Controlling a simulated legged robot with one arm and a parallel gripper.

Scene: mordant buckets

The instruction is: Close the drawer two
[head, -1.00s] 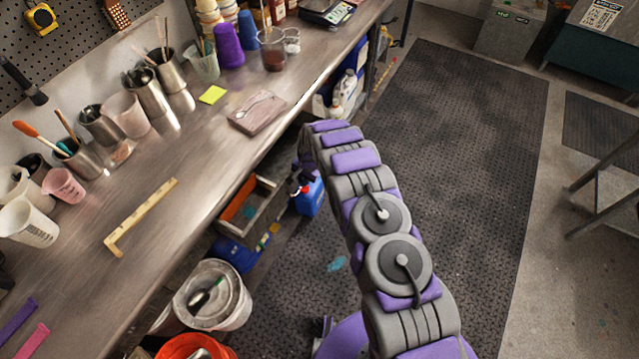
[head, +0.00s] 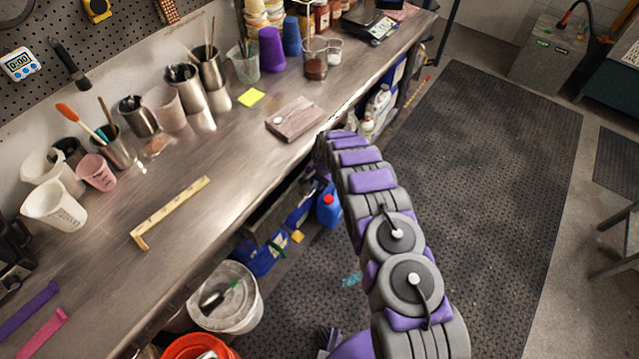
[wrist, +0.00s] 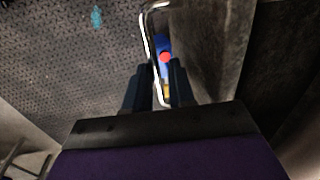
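The drawer (head: 266,221) is under the workbench's front edge in the head view. A narrow dark strip of it shows beyond the bench edge, partly hidden by my arm. I cannot read which number it bears. In the wrist view, a shiny bar handle (wrist: 147,38) runs down beside a dark grey panel (wrist: 205,45), which looks like the drawer front. My gripper (wrist: 158,84) has its two dark fingers apart, with the handle's near end between them. I cannot tell whether they touch it. The fingers are hidden in the head view.
A blue container with a red cap (head: 328,207) stands on the floor by the drawer. A white bucket (head: 240,312) and an orange bucket (head: 190,347) stand nearer. The workbench (head: 190,225) holds cups and tools. The dark floor mat (head: 480,150) on the right is clear.

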